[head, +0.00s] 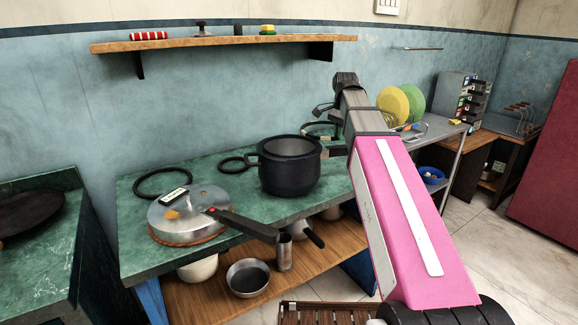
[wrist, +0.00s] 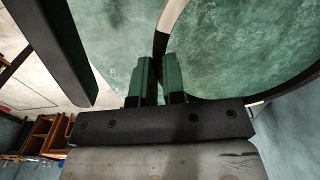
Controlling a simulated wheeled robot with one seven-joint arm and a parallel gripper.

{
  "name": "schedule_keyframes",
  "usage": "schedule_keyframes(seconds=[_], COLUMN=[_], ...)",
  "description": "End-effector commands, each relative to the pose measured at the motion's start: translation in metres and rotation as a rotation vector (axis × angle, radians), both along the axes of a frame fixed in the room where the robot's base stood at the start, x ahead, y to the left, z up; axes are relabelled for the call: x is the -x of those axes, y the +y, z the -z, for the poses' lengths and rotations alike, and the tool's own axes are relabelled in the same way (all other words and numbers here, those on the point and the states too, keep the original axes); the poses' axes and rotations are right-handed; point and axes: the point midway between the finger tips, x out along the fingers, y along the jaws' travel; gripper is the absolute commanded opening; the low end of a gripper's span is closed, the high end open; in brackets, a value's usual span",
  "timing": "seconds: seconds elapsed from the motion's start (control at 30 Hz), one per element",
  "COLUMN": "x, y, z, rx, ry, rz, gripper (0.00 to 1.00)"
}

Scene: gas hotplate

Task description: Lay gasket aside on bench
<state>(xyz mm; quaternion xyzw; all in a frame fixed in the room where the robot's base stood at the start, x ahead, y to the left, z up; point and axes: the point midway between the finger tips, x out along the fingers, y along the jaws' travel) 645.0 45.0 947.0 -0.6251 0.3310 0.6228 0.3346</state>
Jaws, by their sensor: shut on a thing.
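My gripper (wrist: 158,60) is shut on a thin black ring, the gasket (wrist: 161,43). In the wrist view the ring passes between the fingers and curves away to the right, with green bench surface showing through it. In the head view my gripper (head: 322,109) is small and partly hidden at the end of my arm, behind and right of the dark pot. The held ring (head: 322,137) shows there close to the green bench (head: 225,206). I cannot tell whether it touches the bench.
The open black pot (head: 290,168) stands mid-bench. A metal lid (head: 188,216) with a long handle lies front left. A wall shelf (head: 220,44) hangs above. Coloured plates (head: 393,105) stand right.

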Motion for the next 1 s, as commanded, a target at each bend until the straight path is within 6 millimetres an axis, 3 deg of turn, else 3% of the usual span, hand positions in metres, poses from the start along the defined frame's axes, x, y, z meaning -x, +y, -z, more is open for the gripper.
schedule_keyframes(seconds=[0.4,0.83,1.0], x=[0.001,0.001,0.000], y=[0.001,0.001,0.001], z=[0.056,0.096,0.099], rx=[0.000,0.000,0.000], ry=[0.002,0.001,0.000], rz=[-0.001,-0.001,-0.001], gripper=[0.00,0.00,0.00])
